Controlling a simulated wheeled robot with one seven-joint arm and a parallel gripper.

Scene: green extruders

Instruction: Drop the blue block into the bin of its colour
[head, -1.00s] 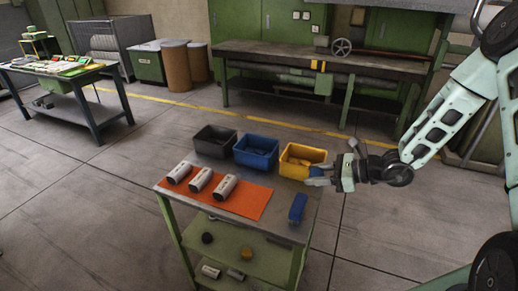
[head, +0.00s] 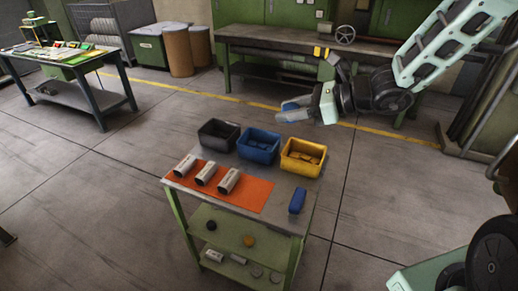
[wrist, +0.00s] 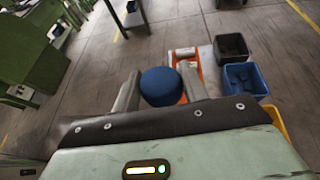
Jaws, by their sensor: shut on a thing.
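My gripper (head: 292,112) is raised above and behind the bins in the head view, shut on a blue block (head: 290,105). In the wrist view the held blue block (wrist: 161,86) shows a round end between the two fingers. The blue bin (head: 258,146) stands in the middle of three bins at the table's back edge, with some blue inside it. It also shows at the right of the wrist view (wrist: 245,80). The held block is clear of the bins. Another blue thing (head: 297,201) lies at the table's right end.
A black bin (head: 218,135) and a yellow bin (head: 302,157) with yellow things inside flank the blue one. Several white cylinders (head: 205,173) lie on an orange mat (head: 251,195). The green table (head: 232,219) has a lower shelf with small objects. Open floor surrounds it.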

